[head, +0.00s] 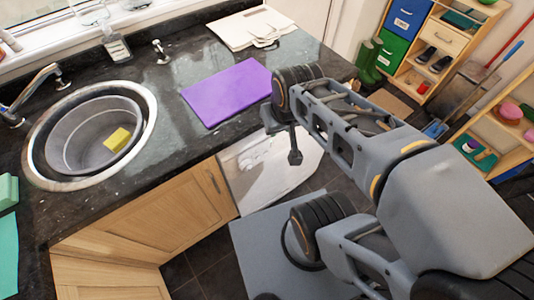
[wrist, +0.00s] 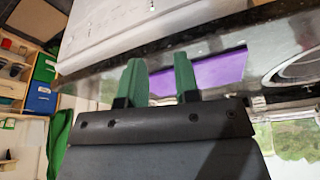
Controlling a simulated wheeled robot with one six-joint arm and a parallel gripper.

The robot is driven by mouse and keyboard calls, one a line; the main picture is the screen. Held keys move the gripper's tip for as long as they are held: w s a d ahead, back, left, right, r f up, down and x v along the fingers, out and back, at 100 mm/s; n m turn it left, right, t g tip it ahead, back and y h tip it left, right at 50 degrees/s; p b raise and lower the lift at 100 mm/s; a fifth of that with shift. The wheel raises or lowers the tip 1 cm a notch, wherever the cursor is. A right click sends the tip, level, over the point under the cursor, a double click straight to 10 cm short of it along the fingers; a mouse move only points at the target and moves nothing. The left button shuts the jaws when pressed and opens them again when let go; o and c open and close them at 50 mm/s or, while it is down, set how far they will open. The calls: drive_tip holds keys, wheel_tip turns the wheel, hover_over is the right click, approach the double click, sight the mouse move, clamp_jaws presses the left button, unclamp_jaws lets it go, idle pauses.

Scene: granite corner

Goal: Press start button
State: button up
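A white appliance front (head: 268,165) stands under the dark counter, between a wooden cupboard and the counter's right end. It also fills the top of the wrist view (wrist: 150,30), which looks upside down. A small dark mark shows on it near the top edge there. I cannot make out a start button for certain in either view. My gripper (wrist: 160,70) has two green fingers standing apart with nothing between them. In the head view my gripper (head: 294,157) hangs in front of the appliance's upper part, largely hidden by my arm.
A purple board (head: 228,92) lies on the counter (head: 170,125) above the appliance. A round sink (head: 45,175) with a yellow sponge (head: 117,140) is at left. Pale boards (head: 250,27) lie at the back. Shelves with coloured bins (head: 408,15) stand at right.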

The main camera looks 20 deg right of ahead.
clamp_jaws()
idle(1.1)
